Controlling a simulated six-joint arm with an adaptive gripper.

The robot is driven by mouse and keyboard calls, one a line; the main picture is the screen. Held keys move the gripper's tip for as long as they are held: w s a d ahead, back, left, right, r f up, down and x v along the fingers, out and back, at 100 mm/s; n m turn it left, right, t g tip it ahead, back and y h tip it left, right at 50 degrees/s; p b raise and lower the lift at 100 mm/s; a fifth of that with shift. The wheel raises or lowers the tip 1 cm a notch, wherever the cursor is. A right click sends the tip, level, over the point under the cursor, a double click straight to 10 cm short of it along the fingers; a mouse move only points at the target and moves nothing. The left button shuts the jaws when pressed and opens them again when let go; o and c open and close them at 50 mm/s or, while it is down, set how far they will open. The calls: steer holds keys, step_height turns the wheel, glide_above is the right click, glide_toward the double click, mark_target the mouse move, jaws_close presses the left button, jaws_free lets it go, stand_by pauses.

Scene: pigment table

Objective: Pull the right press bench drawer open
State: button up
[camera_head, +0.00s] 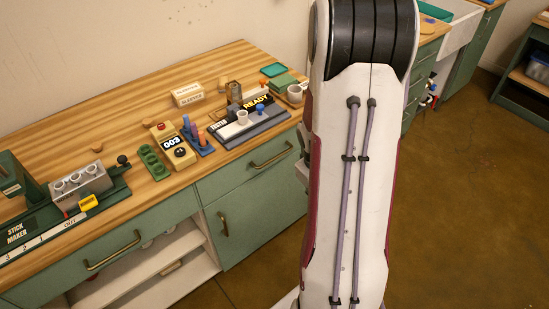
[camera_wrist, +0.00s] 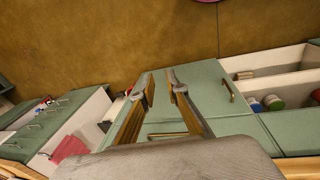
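The right press bench drawer (camera_head: 240,171) is a green front under the wooden top in the head view. It looks shut, flush with the bench. Its brass handle (camera_head: 272,155) is left of my arm. In the wrist view a brass handle (camera_wrist: 168,134) shows on a green front, low between the fingers. My gripper (camera_wrist: 160,85) is open and empty in the wrist view, its two fingers apart. I cannot tell whether either finger touches the handle. In the head view my arm hides most of the gripper.
Below the drawer is a cupboard door with a brass handle (camera_head: 222,224); that handle also shows in the wrist view (camera_wrist: 228,90). A left drawer (camera_head: 105,255) sits above open shelving. A mug (camera_head: 295,94) stands near the bench's right end. The floor (camera_head: 470,200) right of my arm is clear.

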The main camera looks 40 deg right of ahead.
steer(key=w+d+f+n+t, duration=0.2)
steer(key=d+f+n, duration=0.3)
steer(key=f, duration=0.8)
steer(key=n+t+y, duration=0.2)
steer(key=n+t, duration=1.1)
glide_toward(275, 157)
steer(key=w+f, duration=0.2)
steer(key=shift+w+r+n, duration=0.1)
steer(key=shift+r+n, duration=0.3)
steer(key=shift+w, duration=0.15)
steer(key=shift+x, duration=3.8)
